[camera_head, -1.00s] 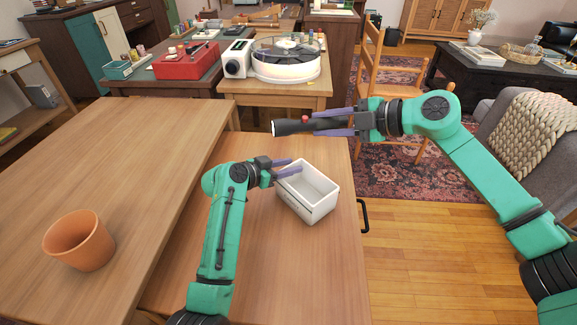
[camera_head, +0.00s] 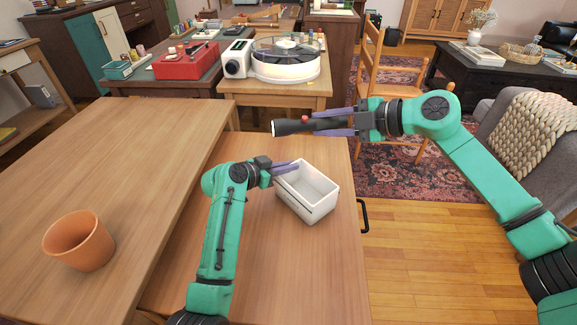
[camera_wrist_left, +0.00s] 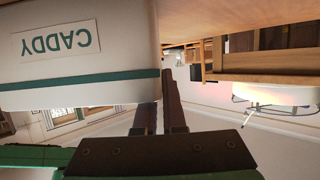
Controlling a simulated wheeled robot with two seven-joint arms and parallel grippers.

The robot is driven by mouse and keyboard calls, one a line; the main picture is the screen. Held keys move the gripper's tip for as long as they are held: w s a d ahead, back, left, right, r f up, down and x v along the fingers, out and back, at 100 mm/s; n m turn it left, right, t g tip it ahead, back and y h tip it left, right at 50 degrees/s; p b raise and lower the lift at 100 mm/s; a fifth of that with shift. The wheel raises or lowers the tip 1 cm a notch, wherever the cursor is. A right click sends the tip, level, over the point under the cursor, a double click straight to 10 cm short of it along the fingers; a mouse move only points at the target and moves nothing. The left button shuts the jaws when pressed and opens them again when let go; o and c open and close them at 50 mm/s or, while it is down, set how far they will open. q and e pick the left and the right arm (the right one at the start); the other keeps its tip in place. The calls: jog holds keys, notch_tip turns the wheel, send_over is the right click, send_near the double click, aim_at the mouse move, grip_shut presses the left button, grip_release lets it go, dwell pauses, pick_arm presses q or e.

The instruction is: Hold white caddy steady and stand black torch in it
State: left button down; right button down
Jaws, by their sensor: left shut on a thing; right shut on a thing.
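The white caddy (camera_head: 311,202) stands upright and looks empty on the wooden table, right of centre in the head view. In the left wrist view the caddy (camera_wrist_left: 110,78) fills the upper left, with a "CADDY" label and a green stripe. The torch's wide head points left, and a red button shows on top. It is in the air above and behind the caddy.
An orange pot (camera_head: 79,242) stands on the table at left. A black handle (camera_head: 363,215) sticks out from the table's right edge. A turntable (camera_head: 287,62) and a red toolbox (camera_head: 187,61) stand behind. The table around the caddy is clear.

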dwell(0.7)
notch_tip(320, 180, down, 10)
jog(key=shift+f, duration=0.2)
jog(key=c, duration=0.5)
grip_release()
dwell(0.3)
